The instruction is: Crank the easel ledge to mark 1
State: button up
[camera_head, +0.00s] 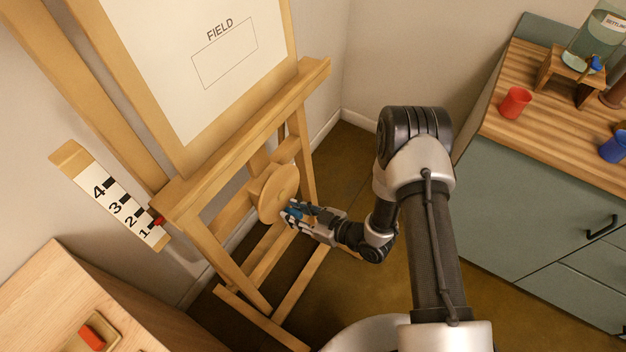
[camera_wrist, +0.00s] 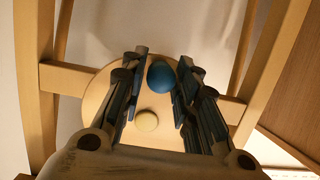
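The wooden easel ledge (camera_head: 250,124) runs below the white board. A strip scale (camera_head: 112,201) marked 1 to 4 stands at its left end. A red pointer (camera_head: 158,221) at the ledge's end is near the lower marks, around 1 and 2; the exact reading is unclear. The round wooden crank disc (camera_head: 279,193) is under the ledge. Its blue knob (camera_wrist: 161,77) sits between the fingers of my gripper (camera_head: 290,213), close to the right finger in the wrist view. A narrow gap shows on the left, and the fingers look open around the knob.
A pale hub (camera_wrist: 147,121) is at the disc's middle. Easel legs (camera_head: 308,165) stand close around my gripper. A wooden cabinet (camera_head: 75,290) is at lower left. A green cabinet (camera_head: 540,200) at right carries a red cup (camera_head: 515,102) and a blue cup (camera_head: 614,148).

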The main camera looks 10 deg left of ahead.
jog(key=o, duration=0.4)
jog(key=shift+d+f, duration=0.1)
jog(key=shift+f, duration=0.05)
jog(key=s+d+p, duration=0.1)
jog(key=s+d, duration=0.2)
jog(key=d, duration=0.5)
jog(key=shift+d+r, duration=0.2)
jog(key=shift+r, duration=0.25)
